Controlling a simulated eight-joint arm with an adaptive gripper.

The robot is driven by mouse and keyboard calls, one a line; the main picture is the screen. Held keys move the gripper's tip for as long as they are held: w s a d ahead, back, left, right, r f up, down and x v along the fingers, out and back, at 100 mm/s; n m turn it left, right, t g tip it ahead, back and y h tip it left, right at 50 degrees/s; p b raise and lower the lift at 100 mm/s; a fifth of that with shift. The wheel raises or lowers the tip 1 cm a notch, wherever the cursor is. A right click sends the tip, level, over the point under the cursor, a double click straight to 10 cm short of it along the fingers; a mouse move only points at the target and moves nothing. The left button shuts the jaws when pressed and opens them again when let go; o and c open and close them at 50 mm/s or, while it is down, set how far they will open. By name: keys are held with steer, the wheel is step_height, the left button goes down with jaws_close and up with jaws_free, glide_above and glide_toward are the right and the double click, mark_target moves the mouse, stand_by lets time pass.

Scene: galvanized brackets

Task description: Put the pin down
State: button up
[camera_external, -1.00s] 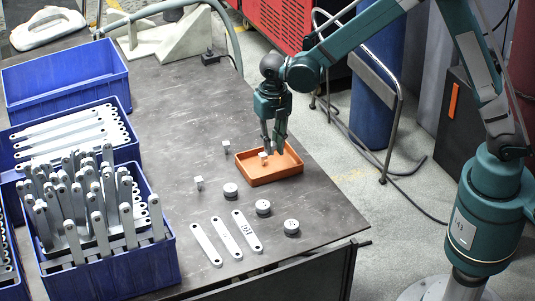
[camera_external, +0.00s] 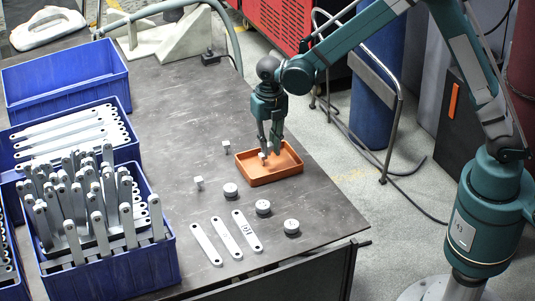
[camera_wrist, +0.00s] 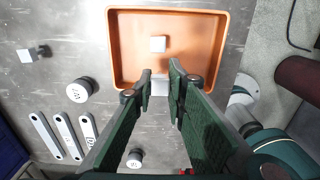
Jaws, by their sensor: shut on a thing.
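My gripper (camera_wrist: 159,80) points down over the orange tray (camera_wrist: 118,50). Its fingers are shut on a small light-grey pin (camera_wrist: 159,86), whose square end shows between the fingertips, at the tray's near edge in the wrist view. A second small square-headed pin (camera_wrist: 158,44) is inside the tray, beyond the fingertips. In the external view my gripper (camera_external: 270,152) is low over the orange tray (camera_external: 275,179), and a small light block (camera_external: 263,157) shows beside the fingertips. I cannot tell there whether it is the held pin, or whether the held pin touches the tray.
Two more small pins (camera_external: 226,145) (camera_external: 198,182) stand left of the tray. Blue crates (camera_external: 120,272) fill the left side. The table's right edge is close to the tray.

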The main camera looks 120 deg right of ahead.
mark_target(269, 153)
steer(key=shift+f, duration=1.5)
steer(key=shift+f+b, duration=0.15)
steer(key=shift+b, duration=0.15)
steer(key=shift+f+b, duration=0.45)
steer(key=shift+f, duration=1.3)
steer(key=shift+f, duration=0.15)
steer(key=o, duration=0.9)
steer(key=shift+o, duration=0.2)
step_height(269, 153, up, 12)
steer(key=p, duration=0.2)
steer(key=shift+p, duration=0.35)
